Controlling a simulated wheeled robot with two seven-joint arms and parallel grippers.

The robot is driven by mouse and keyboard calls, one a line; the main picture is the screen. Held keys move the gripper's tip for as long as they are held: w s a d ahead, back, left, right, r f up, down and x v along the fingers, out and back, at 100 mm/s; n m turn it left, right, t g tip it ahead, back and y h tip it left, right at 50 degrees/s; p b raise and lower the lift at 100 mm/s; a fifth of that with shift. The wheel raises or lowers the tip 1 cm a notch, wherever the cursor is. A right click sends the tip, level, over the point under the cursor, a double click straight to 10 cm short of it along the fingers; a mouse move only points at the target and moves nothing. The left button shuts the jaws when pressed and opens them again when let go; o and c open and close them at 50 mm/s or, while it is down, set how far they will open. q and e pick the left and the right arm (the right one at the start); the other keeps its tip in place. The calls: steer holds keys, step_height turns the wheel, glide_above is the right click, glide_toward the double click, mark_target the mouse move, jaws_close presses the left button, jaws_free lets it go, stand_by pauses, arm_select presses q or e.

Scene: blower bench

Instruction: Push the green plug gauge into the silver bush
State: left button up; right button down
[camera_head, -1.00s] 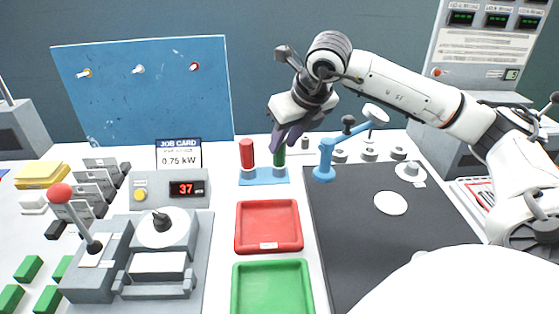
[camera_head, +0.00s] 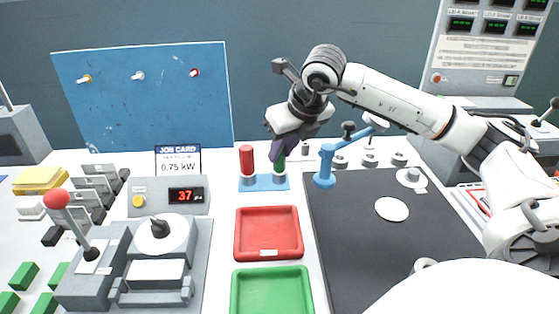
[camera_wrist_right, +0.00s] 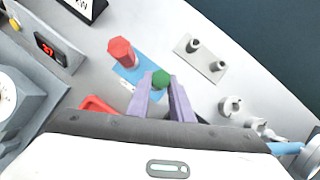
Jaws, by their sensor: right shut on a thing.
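The green plug gauge (camera_head: 280,164) stands upright in the right grey holder of a small blue stand (camera_head: 263,183). My right gripper (camera_head: 279,154) points down over it, with its purple fingers on either side of the gauge's top. In the right wrist view the green top (camera_wrist_right: 161,78) shows between the fingertips (camera_wrist_right: 160,90), and the gripper is shut on it. Several silver round pieces stand at the back of the dark mat, one of them (camera_head: 413,176) on a pale plate; I cannot tell which is the silver bush. My left gripper is not in view.
A red plug gauge (camera_head: 247,158) stands close to the left of the green one. A blue lever press (camera_head: 325,170) stands just right. A red tray (camera_head: 268,254) and a green tray (camera_head: 236,290) lie in front.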

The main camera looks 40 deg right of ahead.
steer(key=shift+r+p, duration=1.8)
steer(key=shift+r, duration=0.7)
